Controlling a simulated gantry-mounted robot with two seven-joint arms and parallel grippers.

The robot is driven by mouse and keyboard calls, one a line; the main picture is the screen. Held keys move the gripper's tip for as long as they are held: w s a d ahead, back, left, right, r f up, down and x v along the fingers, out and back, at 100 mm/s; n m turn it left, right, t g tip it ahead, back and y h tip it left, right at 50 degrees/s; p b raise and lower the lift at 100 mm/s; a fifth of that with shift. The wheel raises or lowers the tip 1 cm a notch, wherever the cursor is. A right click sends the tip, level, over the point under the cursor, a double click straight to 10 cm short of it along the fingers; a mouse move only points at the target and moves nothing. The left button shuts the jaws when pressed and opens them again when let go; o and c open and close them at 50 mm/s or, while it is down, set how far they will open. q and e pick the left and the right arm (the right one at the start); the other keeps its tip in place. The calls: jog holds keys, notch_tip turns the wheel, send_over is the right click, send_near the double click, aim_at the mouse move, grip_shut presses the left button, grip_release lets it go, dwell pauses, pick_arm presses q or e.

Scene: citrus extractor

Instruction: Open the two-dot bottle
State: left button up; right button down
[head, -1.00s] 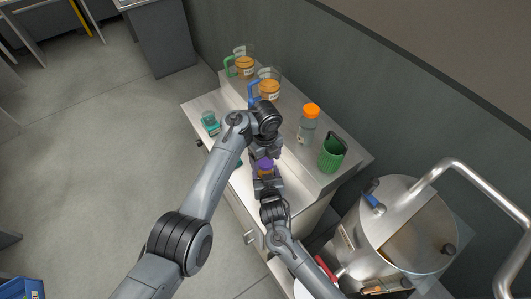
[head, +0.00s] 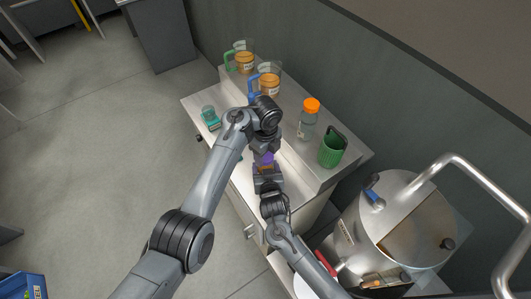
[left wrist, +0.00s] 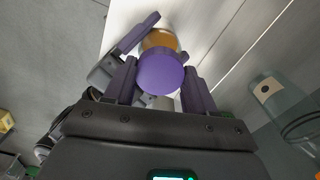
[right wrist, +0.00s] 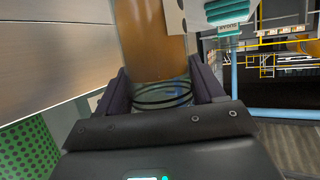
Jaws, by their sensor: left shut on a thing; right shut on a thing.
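A bottle with amber contents and a purple cap is held between my two grippers above the stand. My left gripper (head: 265,148) is shut on the purple cap (left wrist: 160,72). The amber body (left wrist: 159,40) lies just beyond the cap in the left wrist view. My right gripper (head: 267,178) is shut on the bottle (right wrist: 150,40), one finger on each side of its clear end part with dark rings. A white label (right wrist: 178,18) shows partly at its side; its dots cannot be counted. Whether the cap is still joined to the bottle cannot be told.
An orange-capped clear bottle (head: 309,120) stands on the raised shelf beside a green perforated cup (head: 333,150). Two jugs with amber contents (head: 244,62) (head: 270,84) stand farther back. A small teal-based glass (head: 209,116) is at the left. A large steel vessel (head: 405,230) stands at the right.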

pick_arm(q)
jog(key=o, duration=1.2)
jog(key=shift+c, duration=0.2)
jog(key=shift+r, duration=2.2)
jog(key=shift+c, duration=0.4)
jog(key=shift+r+m, duration=1)
jog(key=shift+r, duration=0.3)
jog(key=shift+r+m, duration=0.2)
jog(key=shift+m, duration=0.2)
jog(key=shift+f, duration=3.75)
